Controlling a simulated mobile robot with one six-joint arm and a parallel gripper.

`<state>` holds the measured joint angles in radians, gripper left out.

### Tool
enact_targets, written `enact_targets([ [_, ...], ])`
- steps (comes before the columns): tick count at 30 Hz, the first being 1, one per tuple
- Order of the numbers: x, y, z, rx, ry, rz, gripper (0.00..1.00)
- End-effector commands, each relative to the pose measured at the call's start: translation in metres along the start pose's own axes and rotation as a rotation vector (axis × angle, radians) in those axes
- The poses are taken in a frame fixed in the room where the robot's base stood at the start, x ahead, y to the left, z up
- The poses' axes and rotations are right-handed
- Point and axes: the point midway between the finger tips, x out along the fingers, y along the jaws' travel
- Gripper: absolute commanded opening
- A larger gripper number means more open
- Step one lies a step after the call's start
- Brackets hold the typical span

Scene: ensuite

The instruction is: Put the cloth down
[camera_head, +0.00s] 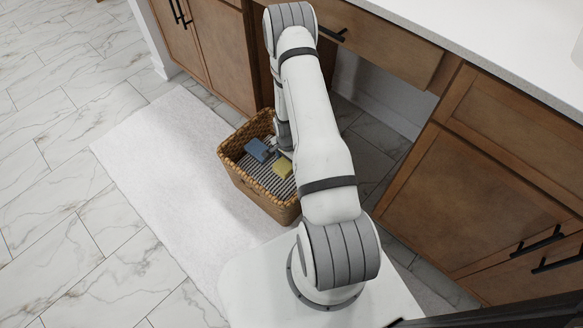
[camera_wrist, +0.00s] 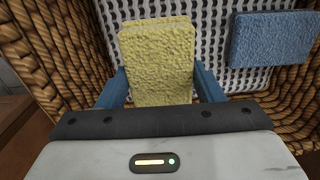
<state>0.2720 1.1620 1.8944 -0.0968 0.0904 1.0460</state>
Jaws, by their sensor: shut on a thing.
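A yellow, rough-textured folded cloth or sponge-like block (camera_wrist: 158,62) is between the two blue fingers of my gripper (camera_wrist: 162,86). My gripper is shut on it. In the head view the yellow piece (camera_head: 283,168) shows inside a woven basket (camera_head: 243,183), with my arm reaching down over the basket's far right side. A blue piece of similar texture (camera_wrist: 270,39) lies in the basket to the right in the wrist view, apart from the yellow one; it also shows in the head view (camera_head: 257,149). I cannot tell whether the yellow piece touches the basket floor.
The basket has a striped or patterned lining (camera_wrist: 208,20) and wicker walls close around my gripper. Wooden cabinets (camera_head: 500,170) with a white counter stand to the right and behind. The floor at left is clear.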

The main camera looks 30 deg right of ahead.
Motion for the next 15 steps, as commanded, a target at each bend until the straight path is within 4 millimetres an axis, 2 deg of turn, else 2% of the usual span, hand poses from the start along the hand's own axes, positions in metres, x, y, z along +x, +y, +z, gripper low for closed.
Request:
enact_targets([
  [5, 0.015, 0.0, 0.0, -0.001, 0.0, 0.0, 0.32],
  [10, 0.041, 0.0, 0.001, -0.001, -0.001, 0.001, 0.32],
  [15, 0.042, -0.001, 0.001, -0.001, 0.0, 0.0, 0.32],
])
